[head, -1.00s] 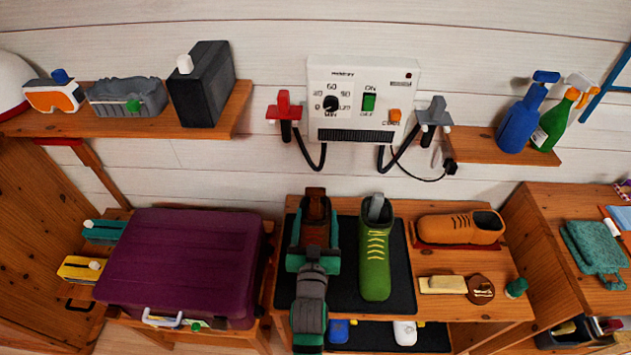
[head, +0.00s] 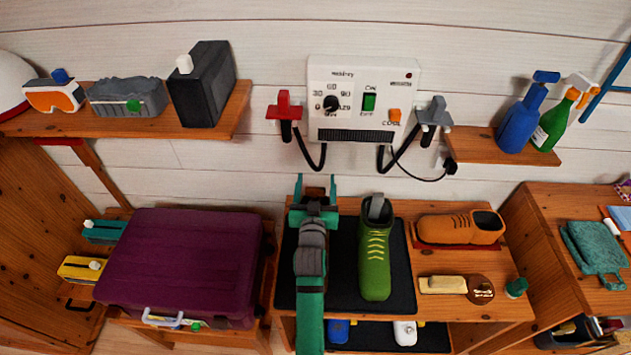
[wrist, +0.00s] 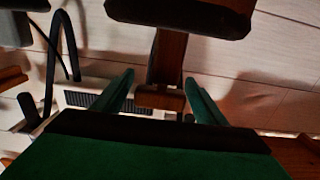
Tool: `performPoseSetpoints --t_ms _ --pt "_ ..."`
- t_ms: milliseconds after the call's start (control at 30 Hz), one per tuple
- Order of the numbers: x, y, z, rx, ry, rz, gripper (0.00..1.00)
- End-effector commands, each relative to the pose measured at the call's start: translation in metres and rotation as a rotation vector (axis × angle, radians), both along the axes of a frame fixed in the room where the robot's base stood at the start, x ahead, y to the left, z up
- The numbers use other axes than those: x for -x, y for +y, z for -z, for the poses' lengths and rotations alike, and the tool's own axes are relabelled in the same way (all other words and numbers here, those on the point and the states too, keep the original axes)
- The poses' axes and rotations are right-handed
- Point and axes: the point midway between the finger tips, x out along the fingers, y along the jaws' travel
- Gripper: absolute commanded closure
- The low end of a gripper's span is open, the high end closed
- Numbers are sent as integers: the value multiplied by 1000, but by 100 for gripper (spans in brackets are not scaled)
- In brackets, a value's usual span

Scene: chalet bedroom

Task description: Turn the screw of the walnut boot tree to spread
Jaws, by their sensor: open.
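The walnut boot tree (wrist: 168,58) shows in the wrist view as a brown stem running from a dark-faced wide block (wrist: 180,14) to a small brown end piece (wrist: 160,98). I cannot tell whether that end piece is the screw's handle. My gripper (head: 315,184) is open, over the left part of the black mat and pointing towards the wall. In the wrist view my two green fingers (wrist: 160,97) stand on either side of the end piece, with gaps showing. In the head view my gripper hides most of the boot tree.
A green boot (head: 375,250) stands close to the right of my arm on the black mat (head: 345,270). A tan shoe (head: 460,228), brush and tin lie further right. The white dryer (head: 362,100) with hoses hangs above. A purple suitcase (head: 185,265) is left.

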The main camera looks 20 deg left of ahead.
Motion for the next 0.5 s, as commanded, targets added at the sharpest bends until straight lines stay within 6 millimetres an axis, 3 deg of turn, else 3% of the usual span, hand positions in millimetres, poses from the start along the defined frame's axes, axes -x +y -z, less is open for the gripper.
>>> performPoseSetpoints --t_ms 367,500 --pt "-6 2 0 -1 0 0 34" --pt "-6 2 0 -1 0 0 63"
